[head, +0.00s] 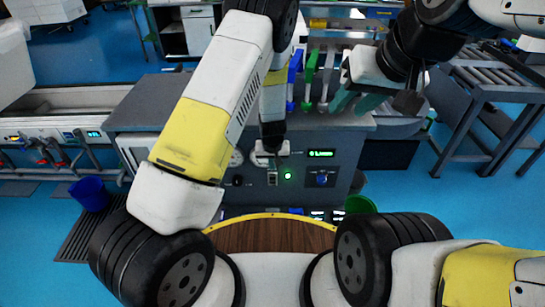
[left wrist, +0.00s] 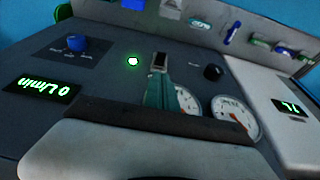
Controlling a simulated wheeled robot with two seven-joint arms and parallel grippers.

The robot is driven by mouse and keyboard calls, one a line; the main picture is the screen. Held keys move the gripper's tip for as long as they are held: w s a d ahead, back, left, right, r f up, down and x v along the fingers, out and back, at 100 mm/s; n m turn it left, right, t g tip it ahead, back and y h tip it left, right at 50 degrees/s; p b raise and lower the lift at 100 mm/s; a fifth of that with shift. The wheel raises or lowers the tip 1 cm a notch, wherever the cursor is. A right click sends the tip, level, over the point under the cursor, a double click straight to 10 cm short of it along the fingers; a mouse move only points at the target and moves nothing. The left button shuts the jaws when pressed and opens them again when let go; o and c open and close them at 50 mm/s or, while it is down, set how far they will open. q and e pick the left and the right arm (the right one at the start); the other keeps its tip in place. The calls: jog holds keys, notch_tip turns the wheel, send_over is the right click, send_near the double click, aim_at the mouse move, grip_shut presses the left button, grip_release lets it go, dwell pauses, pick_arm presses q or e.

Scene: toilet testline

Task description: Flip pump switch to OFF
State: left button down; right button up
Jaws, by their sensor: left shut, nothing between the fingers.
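The pump panel (head: 325,165) is on the front of a grey cabinet. A small switch (head: 272,178) sits left of a lit green lamp (head: 288,176). My left gripper (head: 272,150) reaches down in front of the panel, just above the switch. In the left wrist view the switch (left wrist: 159,62) shows at the tips of the shut teal fingers (left wrist: 158,88), beside the green lamp (left wrist: 133,60). Whether they touch, I cannot tell. The flow display (left wrist: 48,88) reads 0 L/min. My right gripper (head: 356,102) is open and empty, up to the right, away from the switch.
A blue knob (left wrist: 77,43), a black knob (left wrist: 213,72) and round gauges (left wrist: 233,118) surround the switch. Blue and green handles (head: 309,75) stand on the cabinet top. A sink bench (head: 60,120) is at left and a roller conveyor (head: 495,75) at right.

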aim_at(272, 181)
pick_arm(q)
jog(key=shift+f, duration=0.35)
jog(key=x, duration=1)
jog(key=shift+s+f+t, duration=0.2)
jog(key=shift+s+t, duration=0.2)
jog(key=shift+t, duration=0.4)
jog(key=shift+s, duration=0.1)
jog(key=s+f+t, duration=0.1)
jog(key=f+t, duration=0.1)
jog(key=shift+s+f+t, duration=0.25)
jog(key=shift+s+t, duration=0.1)
jog(key=shift+t, duration=0.05)
dwell(0.4)
